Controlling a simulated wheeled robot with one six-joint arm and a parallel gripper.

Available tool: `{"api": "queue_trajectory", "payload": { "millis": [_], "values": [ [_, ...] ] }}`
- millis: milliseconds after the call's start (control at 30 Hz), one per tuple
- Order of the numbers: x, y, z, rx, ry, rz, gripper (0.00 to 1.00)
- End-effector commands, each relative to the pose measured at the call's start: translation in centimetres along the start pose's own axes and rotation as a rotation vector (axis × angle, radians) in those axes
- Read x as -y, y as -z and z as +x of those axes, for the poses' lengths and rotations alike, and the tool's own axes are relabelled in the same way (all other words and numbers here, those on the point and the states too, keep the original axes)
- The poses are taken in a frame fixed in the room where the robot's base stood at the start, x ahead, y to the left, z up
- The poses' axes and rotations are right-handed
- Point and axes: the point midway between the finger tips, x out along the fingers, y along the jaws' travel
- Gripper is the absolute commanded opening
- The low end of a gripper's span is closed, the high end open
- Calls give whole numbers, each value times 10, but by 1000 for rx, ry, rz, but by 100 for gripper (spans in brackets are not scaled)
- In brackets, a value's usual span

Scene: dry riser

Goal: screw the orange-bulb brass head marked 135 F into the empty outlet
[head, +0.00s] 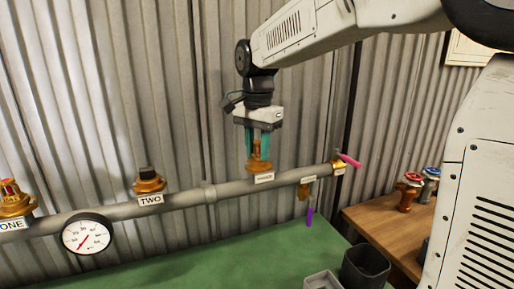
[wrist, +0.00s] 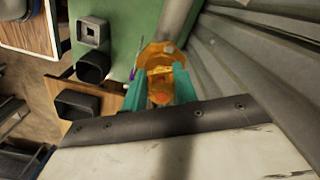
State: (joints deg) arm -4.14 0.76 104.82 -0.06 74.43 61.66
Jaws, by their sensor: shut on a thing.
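My gripper (head: 259,148) points down over the third outlet of the grey pipe, its teal fingers shut on a brass head (head: 259,165). In the wrist view, the head (wrist: 160,76) sits between the fingers, with orange showing on it; no 135 F marking can be read. Brass of the outlet seat (wrist: 158,50) shows beyond it. The head is upright and in line with the outlet, low against its label (head: 264,178). Whether its thread is engaged cannot be told. Outlet TWO (head: 149,182) carries a brass piece with a dark top.
The grey pipe (head: 232,192) runs across a corrugated wall, with a gauge (head: 87,234) and a pink-handled valve (head: 346,161). A dark bin (head: 364,266) sits by the green surface (head: 215,268).

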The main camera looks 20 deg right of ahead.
Motion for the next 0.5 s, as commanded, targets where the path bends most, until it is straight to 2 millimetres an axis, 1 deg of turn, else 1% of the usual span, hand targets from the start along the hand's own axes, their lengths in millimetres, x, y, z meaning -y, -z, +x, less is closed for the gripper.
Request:
{"api": "queue_trajectory", "payload": {
  "millis": [167,233,400,500],
  "values": [
    [1,1,-2,-3,5,10,1],
    [1,1,-2,-3,5,61,1],
    [3,1,-2,-3,5,310,1],
    [3,2,-2,-3,5,429,1]
  ]
}}
